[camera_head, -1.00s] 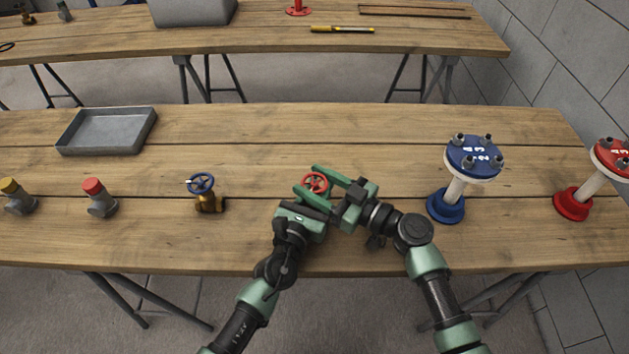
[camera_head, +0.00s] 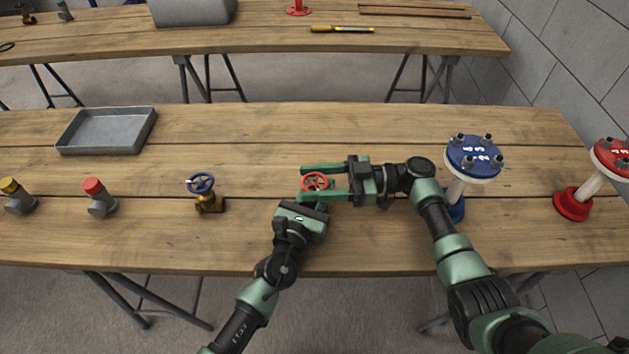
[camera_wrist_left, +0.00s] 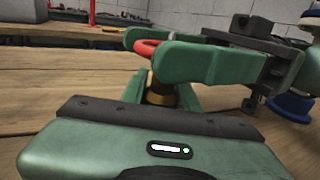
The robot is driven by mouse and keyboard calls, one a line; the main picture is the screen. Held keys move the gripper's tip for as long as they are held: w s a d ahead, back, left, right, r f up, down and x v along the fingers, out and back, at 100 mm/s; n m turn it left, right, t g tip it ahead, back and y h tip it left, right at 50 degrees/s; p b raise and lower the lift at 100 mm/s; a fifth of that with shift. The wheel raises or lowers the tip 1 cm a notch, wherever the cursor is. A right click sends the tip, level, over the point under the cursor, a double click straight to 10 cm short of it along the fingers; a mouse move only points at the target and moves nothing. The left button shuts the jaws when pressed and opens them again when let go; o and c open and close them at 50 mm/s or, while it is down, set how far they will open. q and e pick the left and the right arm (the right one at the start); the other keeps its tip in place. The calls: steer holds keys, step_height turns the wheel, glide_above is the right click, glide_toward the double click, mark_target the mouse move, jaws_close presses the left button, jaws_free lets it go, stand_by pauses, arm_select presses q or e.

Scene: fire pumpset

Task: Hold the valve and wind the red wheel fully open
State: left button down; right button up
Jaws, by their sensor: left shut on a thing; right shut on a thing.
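The red wheel (camera_head: 315,182) sits on top of a valve in the middle of the front table. In the left wrist view the red wheel (camera_wrist_left: 146,48) shows behind a green finger, and the brass valve body (camera_wrist_left: 161,93) shows below it. My left gripper (camera_head: 312,199) comes from the front and is shut on the valve body, mostly hidden under the wheel. My right gripper (camera_head: 322,182) reaches in from the right, its two green fingers on the far and near sides of the wheel. It is shut on the red wheel.
A brass valve with a blue wheel (camera_head: 201,184) stands to the left. Red-capped (camera_head: 97,198) and yellow-capped (camera_head: 18,197) fittings are farther left. A grey tray (camera_head: 108,131) lies behind them. Blue (camera_head: 473,157) and red (camera_head: 573,203) flanged stands are on the right.

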steer(key=shift+w+d+f+n+g+h, duration=0.1)
steer(key=shift+w+n+g+h, duration=0.1)
steer(key=shift+n+g, duration=0.6)
steer(key=shift+w+f+n+g+h, duration=0.15)
steer(key=shift+n+g, duration=0.25)
steer(key=shift+g, duration=0.7)
steer(key=shift+s+r+n+g, duration=0.1)
steer(key=shift+s+n+g, duration=0.25)
steer(key=shift+g, duration=0.25)
steer(key=o, duration=1.4)
steer(key=shift+h, duration=0.25)
steer(key=shift+c, duration=0.2)
steer(key=shift+r, duration=0.1)
step_height(320, 180, up, 10)
